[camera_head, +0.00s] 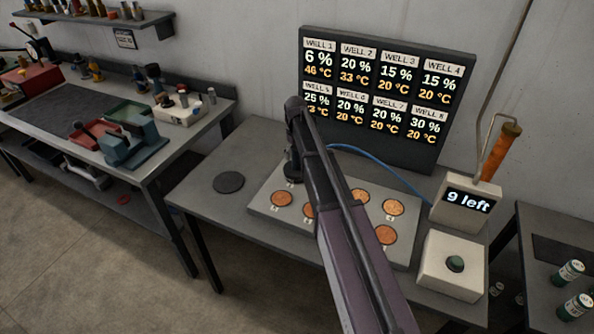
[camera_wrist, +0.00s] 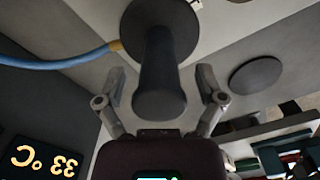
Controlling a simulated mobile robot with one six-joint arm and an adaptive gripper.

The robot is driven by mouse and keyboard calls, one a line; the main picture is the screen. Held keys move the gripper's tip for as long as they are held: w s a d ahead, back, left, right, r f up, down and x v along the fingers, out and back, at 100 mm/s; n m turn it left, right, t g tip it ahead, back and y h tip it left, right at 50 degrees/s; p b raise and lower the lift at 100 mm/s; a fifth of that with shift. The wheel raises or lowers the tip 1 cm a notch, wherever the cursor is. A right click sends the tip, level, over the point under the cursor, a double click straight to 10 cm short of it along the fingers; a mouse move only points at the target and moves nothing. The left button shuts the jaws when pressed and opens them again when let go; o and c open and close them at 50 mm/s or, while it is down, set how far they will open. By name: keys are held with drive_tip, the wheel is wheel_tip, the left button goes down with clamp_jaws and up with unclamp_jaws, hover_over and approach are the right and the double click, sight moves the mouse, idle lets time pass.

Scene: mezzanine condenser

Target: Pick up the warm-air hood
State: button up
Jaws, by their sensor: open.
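The warm-air hood (camera_wrist: 160,92) is a dark grey piece with a round knob-like end, a narrower stem and a wide round base, with a blue hose running to it. In the wrist view it sits between the two fingers of my gripper (camera_wrist: 161,78). The fingers are open on either side of the stem, with gaps visible. In the head view the hood (camera_head: 292,168) stands at the back left of the plate of wells, partly hidden by my arm.
The pale plate (camera_head: 262,213) bears several copper discs. A dark round pad (camera_head: 229,183) lies left of it. A display board (camera_head: 385,95) stands behind. At right are a "9 left" box (camera_head: 466,204) with an orange-handled tool (camera_head: 501,150) and a button box (camera_head: 452,269).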

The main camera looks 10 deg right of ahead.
idle(0.3)
clamp_jaws()
drive_tip(key=shift+r, duration=0.15)
idle(0.3)
wheel_tip(320, 180, up, 4)
drive_tip(key=p, duration=0.3)
drive_tip(key=shift+f+p, duration=0.25)
drive_tip(key=shift+p, duration=0.15)
drive_tip(key=s+d, duration=0.2)
drive_tip(key=s, duration=0.5)
drive_tip(key=s+d+r+p, duration=0.1)
drive_tip(key=s+d, duration=0.1)
drive_tip(key=s, duration=0.6)
drive_tip(key=shift+s+d, duration=0.2)
drive_tip(key=shift+d, duration=0.05)
